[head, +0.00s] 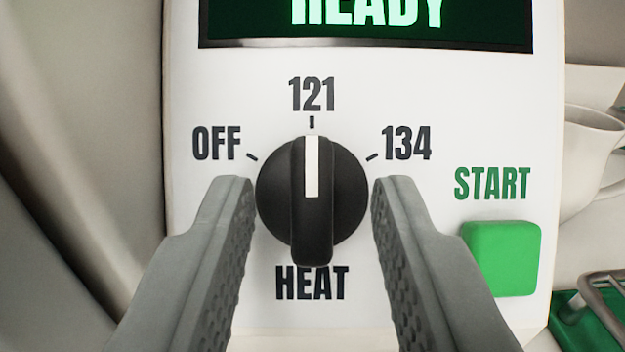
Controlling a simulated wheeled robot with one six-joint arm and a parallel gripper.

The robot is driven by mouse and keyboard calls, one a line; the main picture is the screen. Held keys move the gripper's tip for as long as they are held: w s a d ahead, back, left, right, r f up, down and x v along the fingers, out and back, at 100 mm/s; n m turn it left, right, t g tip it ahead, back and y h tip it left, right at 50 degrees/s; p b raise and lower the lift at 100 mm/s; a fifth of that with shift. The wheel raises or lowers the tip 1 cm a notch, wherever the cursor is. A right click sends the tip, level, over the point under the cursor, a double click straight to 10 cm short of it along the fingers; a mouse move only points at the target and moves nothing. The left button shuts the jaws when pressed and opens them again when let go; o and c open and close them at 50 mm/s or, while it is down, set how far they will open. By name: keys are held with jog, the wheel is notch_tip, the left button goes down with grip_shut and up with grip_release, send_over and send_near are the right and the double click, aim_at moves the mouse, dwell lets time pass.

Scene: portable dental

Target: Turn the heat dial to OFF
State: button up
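The heat dial (334,205) is a round black knob with a raised grip bar and a white pointer line. It sits on a white panel above the word HEAT. Its white line points straight up at the 121 mark. The OFF mark (217,144) is at the dial's upper left, and 134 is at its upper right. My gripper (312,190) is open, with one grey finger on each side of the dial. A narrow gap seems to show between each finger and the knob. How near the fingertips are to the panel in depth is hard to tell.
A green START button (500,258) stands out from the panel just right of my right finger. A dark display (365,25) reading READY is above the dial. A pale cup (592,135) and a green item with a metal handle (590,325) are beyond the panel's right edge.

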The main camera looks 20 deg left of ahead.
jog(key=shift+w, duration=0.1)
grip_shut()
jog(key=shift+n, duration=0.3)
jog(key=n+g+y, duration=0.1)
jog(key=n, duration=0.1)
jog(key=n+y, duration=0.1)
jog(key=n, duration=0.1)
jog(key=n+g+y, duration=0.1)
jog(key=n, duration=0.2)
jog(key=shift+w+d+g+y, duration=0.15)
jog(key=shift+d+g+y, duration=0.1)
jog(key=shift+g+y, duration=0.05)
jog(key=n+g, duration=0.1)
jog(key=n, duration=0.2)
jog(key=n+g+y, duration=0.1)
jog(key=n+g, duration=0.1)
jog(key=n, duration=0.2)
jog(key=shift+w+d+r+g, duration=0.15)
jog(key=shift+r+g, duration=0.05)
jog(key=shift+g, duration=0.1)
jog(key=shift+n, duration=0.5)
